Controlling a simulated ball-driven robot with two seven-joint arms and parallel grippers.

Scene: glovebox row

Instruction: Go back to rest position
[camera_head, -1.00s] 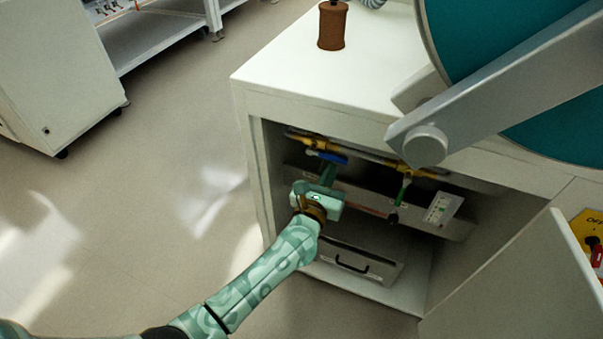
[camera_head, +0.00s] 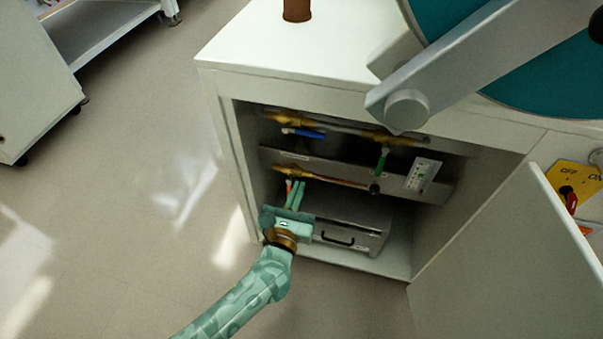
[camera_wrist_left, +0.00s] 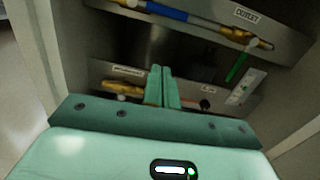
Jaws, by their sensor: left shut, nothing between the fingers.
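My left gripper (camera_head: 294,194) is shut and empty at the mouth of the open cabinet, low and to the left. Its closed fingers also show in the left wrist view (camera_wrist_left: 158,86), pointing into the cabinet. Behind and above them, brass pipework (camera_head: 292,117) with a blue handle (camera_head: 303,133) and a green handle (camera_head: 382,158) runs along the back. A lower copper pipe (camera_head: 335,181) passes just beyond the fingertips; I cannot tell if they touch it. My right gripper is not in view.
The cabinet door (camera_head: 515,265) stands open on the right. A drawer-like box with a black handle (camera_head: 334,239) sits on the cabinet floor. A brown bottle (camera_head: 297,10) stands on the white top (camera_head: 290,45). The floor to the left (camera_head: 130,200) is clear.

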